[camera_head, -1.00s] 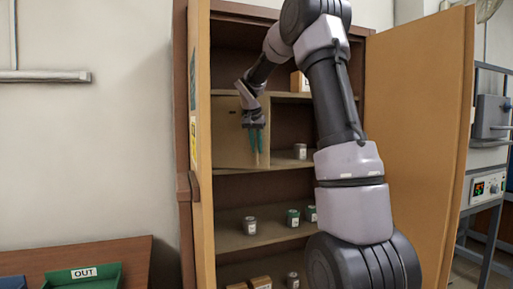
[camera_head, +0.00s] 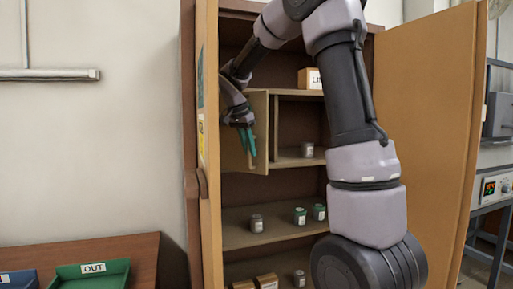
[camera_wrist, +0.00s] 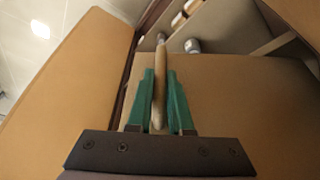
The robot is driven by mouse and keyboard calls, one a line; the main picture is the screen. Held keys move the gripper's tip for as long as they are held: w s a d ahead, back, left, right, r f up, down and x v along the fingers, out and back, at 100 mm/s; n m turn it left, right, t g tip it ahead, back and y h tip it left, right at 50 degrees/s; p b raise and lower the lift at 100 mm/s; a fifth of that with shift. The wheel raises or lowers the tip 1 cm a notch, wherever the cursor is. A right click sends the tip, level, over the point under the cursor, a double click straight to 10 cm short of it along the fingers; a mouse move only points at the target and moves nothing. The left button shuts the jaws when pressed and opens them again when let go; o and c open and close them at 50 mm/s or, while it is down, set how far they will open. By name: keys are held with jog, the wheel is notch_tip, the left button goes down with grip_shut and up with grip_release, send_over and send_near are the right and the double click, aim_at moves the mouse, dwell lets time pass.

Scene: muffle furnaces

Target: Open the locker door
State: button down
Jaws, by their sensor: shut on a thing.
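The small locker door (camera_head: 258,128) is a tan panel inside the tall cabinet, and it stands swung outward to the left of its compartment. My gripper (camera_head: 251,150) has green fingers and is at the door's free side. In the wrist view, the green fingers (camera_wrist: 160,105) are shut on the tan locker door handle (camera_wrist: 159,95), a rounded bar between them. The compartment (camera_head: 300,125) behind is open to view and holds a small grey-lidded jar (camera_head: 307,149). My wrist hides part of the door's left side.
The cabinet's left door (camera_head: 208,190) and right door (camera_head: 425,130) both stand open. Several jars and boxes sit on the lower shelves (camera_head: 245,235). A labelled box (camera_head: 309,79) stands above the compartment. A green OUT tray (camera_head: 92,275) lies at lower left.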

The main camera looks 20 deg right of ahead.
jog(key=shift+a, duration=0.1)
jog(key=c, duration=0.8)
grip_release()
jog(key=shift+c, duration=0.2)
